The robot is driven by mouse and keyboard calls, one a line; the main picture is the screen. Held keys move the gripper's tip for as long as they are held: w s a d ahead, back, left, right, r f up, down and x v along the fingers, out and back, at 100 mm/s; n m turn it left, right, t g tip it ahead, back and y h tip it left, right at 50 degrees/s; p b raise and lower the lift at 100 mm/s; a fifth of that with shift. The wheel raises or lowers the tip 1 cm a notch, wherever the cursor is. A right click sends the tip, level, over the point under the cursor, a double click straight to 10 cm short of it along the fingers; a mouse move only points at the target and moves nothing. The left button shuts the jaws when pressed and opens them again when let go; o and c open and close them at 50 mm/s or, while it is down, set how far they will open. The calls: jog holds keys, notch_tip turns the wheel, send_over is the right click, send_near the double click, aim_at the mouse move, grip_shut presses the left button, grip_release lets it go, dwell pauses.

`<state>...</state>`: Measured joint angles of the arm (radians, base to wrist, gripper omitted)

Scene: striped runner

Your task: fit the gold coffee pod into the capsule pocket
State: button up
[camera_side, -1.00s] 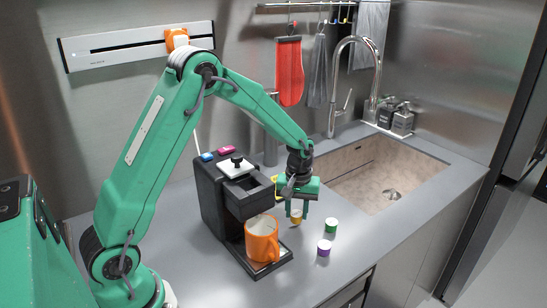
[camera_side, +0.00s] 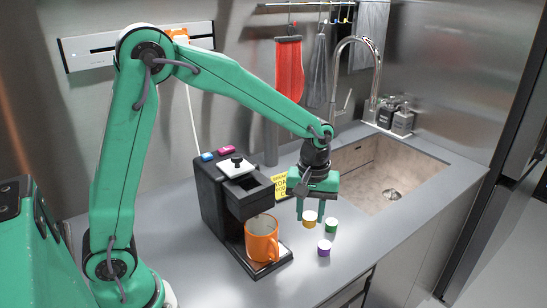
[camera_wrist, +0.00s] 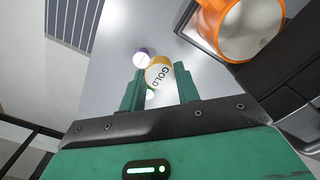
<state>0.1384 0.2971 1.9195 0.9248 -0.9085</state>
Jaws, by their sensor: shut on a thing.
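The gold coffee pod (camera_side: 310,216) has a white lid lettered GOLD, which faces my wrist camera (camera_wrist: 159,74). My gripper (camera_side: 309,214) is shut on it, with one finger on each side, and holds it to the right of the black coffee machine (camera_side: 212,200). The machine's head has a dark recess in its top (camera_side: 247,182), which looks like the capsule pocket; its inside cannot be made out. A silver lid plate (camera_side: 237,167) sits behind the recess.
An orange mug (camera_side: 262,240) stands on the machine's drip tray. A green pod (camera_side: 331,226) and a purple pod (camera_side: 324,248) stand close to the gripper. A yellow sign (camera_side: 280,186) stands behind, and a sink (camera_side: 385,170) lies to the right.

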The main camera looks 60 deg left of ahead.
jog(key=shift+r, duration=0.15)
dwell(0.6)
jog(key=a+r+m, duration=0.5)
jog(key=r+m, duration=0.1)
jog(key=m, duration=0.2)
jog(key=shift+s+a+r+m, duration=0.35)
jog(key=shift+s+r+m, duration=0.05)
dwell(0.3)
jog(key=s+d+r+n, duration=0.2)
jog(key=s+r+n, duration=0.4)
jog(key=n, duration=0.1)
jog(key=s+d+r+n, duration=0.3)
jog(key=s+r+n, duration=0.3)
jog(key=s+n, duration=0.1)
jog(key=shift+d, duration=0.3)
jog(key=shift+a+f, duration=0.1)
